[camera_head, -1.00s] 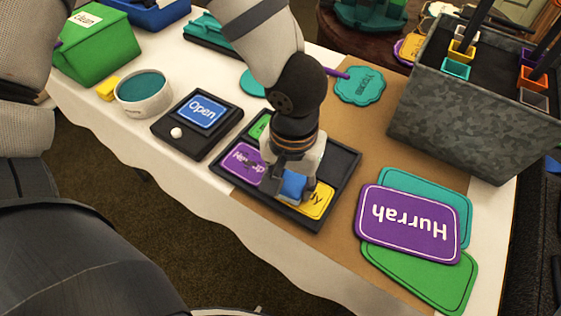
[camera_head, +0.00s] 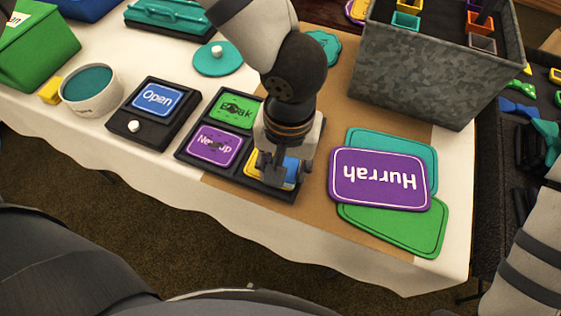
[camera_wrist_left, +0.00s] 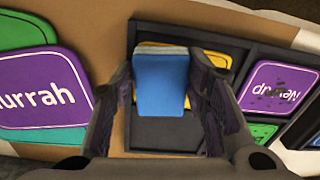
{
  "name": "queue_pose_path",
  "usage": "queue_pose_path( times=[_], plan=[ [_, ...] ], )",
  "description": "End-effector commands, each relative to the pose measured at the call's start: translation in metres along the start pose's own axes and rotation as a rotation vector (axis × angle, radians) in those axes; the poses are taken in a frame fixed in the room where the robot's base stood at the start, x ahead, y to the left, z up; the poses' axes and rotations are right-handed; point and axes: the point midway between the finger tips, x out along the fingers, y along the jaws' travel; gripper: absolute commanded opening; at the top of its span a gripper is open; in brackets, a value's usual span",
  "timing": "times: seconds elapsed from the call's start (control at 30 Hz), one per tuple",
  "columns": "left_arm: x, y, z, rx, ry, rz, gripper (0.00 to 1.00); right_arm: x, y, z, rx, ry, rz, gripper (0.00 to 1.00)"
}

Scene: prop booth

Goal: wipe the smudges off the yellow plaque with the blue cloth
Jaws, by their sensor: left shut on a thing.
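The yellow plaque (camera_head: 256,183) lies in the near right compartment of a black divided tray (camera_head: 188,152). My left gripper (camera_head: 277,172) is over it and hides most of it in the head view. In the left wrist view, the gripper (camera_wrist_left: 160,95) is shut on the folded blue cloth (camera_wrist_left: 160,88). The cloth covers part of the yellow plaque (camera_wrist_left: 212,60); it also shows in the head view (camera_head: 291,168). I cannot tell whether it touches the plaque, and smudges on the plaque are not clear. My right gripper is out of view.
A purple plaque (camera_head: 213,147) and a green plaque (camera_head: 232,109), both with dark smudges, share the tray. A stacked purple "Hurrah" sign (camera_head: 380,180) lies to the right, a grey bin (camera_head: 425,80) behind. An "Open" display (camera_head: 155,98) and white pot (camera_head: 92,91) stand left.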

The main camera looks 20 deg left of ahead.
Motion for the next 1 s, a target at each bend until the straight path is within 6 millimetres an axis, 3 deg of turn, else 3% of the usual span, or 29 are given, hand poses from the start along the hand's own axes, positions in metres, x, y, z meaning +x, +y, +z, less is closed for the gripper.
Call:
queue_pose_path(
  times=[0.03,0.43,0.83,1.0],
  plan=[
    [-0.007,0.013,0.001,0.004,-0.002,0.044,0.0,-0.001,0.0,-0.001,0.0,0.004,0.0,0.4],
    [-0.056,0.009,0.0,0.002,-0.001,0.038,0.0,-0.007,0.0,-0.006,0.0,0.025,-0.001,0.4],
    [-0.063,0.008,0.0,0.004,-0.003,0.033,0.0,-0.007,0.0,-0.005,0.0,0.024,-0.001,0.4],
    [-0.077,0.007,-0.001,0.003,0.0,0.035,0.0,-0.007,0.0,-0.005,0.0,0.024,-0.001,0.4]
  ],
)
